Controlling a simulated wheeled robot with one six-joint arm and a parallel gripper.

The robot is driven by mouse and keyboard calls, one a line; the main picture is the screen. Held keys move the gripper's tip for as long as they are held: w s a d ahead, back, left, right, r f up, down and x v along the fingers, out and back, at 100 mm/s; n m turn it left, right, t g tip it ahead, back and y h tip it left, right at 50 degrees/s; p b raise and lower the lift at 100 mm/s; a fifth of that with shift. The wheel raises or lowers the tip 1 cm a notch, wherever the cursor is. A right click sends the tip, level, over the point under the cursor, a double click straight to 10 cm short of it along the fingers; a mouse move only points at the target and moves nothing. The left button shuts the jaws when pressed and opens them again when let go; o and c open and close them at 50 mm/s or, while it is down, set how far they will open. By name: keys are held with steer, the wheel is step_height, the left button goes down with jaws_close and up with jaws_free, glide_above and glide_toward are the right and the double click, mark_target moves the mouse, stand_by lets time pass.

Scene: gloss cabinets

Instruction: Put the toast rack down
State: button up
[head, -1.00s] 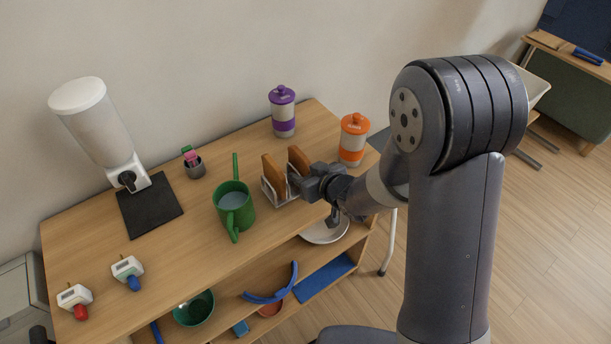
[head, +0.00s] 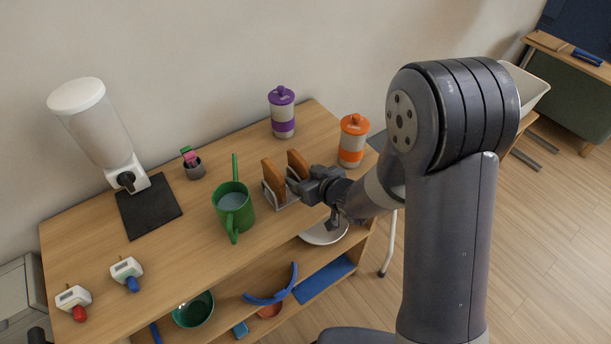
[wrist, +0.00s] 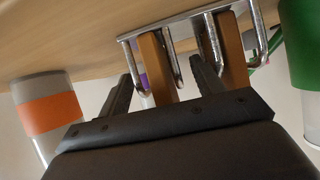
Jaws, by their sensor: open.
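The toast rack (head: 280,199) is a silver wire rack with two slices of brown toast in it. It stands upright on the wooden shelf top, just right of the green pot. My gripper (head: 303,187) is at the rack's right end. In the wrist view the rack (wrist: 172,36) appears upside down, its base against the wood. My gripper's two fingers (wrist: 164,84) are spread apart there, on either side of the nearer part of the rack. Whether the fingers touch the rack cannot be told.
A green pot (head: 233,206) stands close left of the rack. An orange-lidded jar (head: 352,142) and a purple-lidded jar (head: 283,112) stand behind. A dispenser (head: 100,130) on a black mat is at left. The front middle of the top is clear.

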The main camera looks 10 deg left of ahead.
steer(key=v, duration=1.2)
steer(key=shift+p, duration=0.3)
steer(key=shift+a, duration=0.15)
stand_by(0.7)
steer(key=x, duration=1.1)
steer(key=shift+w+b, duration=0.2)
steer(key=shift+b, duration=0.1)
steer(key=shift+w+a+f, duration=0.15)
steer(key=shift+a+f, duration=0.1)
steer(key=shift+f, duration=0.15)
steer(key=shift+r, duration=0.3)
steer(key=shift+d, duration=0.1)
